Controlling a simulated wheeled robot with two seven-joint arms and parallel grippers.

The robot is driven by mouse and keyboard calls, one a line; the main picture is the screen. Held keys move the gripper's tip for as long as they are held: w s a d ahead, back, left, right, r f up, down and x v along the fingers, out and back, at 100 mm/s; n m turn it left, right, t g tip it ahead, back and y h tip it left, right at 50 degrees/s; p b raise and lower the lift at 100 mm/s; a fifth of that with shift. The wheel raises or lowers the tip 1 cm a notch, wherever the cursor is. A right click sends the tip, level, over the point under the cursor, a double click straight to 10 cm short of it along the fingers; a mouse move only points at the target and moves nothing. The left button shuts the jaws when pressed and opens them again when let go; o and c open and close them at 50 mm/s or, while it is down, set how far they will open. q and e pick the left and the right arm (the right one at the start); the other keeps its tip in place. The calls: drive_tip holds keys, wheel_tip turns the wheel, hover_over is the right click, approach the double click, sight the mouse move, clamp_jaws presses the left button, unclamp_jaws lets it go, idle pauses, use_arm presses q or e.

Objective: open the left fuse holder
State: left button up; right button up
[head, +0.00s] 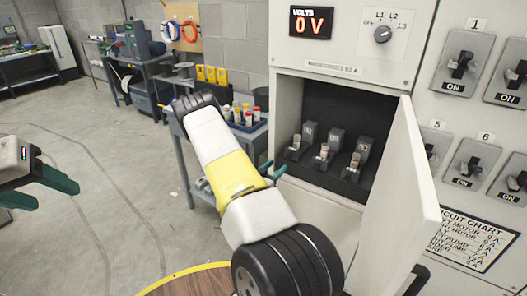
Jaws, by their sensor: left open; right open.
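Three dark fuse holders stand in a row inside the open compartment of the grey cabinet. The left fuse holder (307,133) is furthest left, with a small pale part (296,142) at its front. The middle holder (334,140) and the right holder (360,153) look alike. My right gripper (271,170) is mostly hidden behind my own white and yellow arm. Only its green fingertips show, open, left of and below the compartment, apart from the left holder. My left gripper (48,192) is open and empty at the left edge, far from the cabinet.
The compartment door (405,200) stands swung open on the right, close to my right arm. A display (311,22) reads 0 V beside a rotary knob (383,34). Switches line the right panel. A cart with bottles (247,115) stands left of the cabinet. The floor at left is clear.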

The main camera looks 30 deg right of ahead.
sight(288, 157)
drive_tip(key=x, duration=0.7)
drive_tip(key=shift+d, duration=0.45)
clamp_jaws()
idle(1.0)
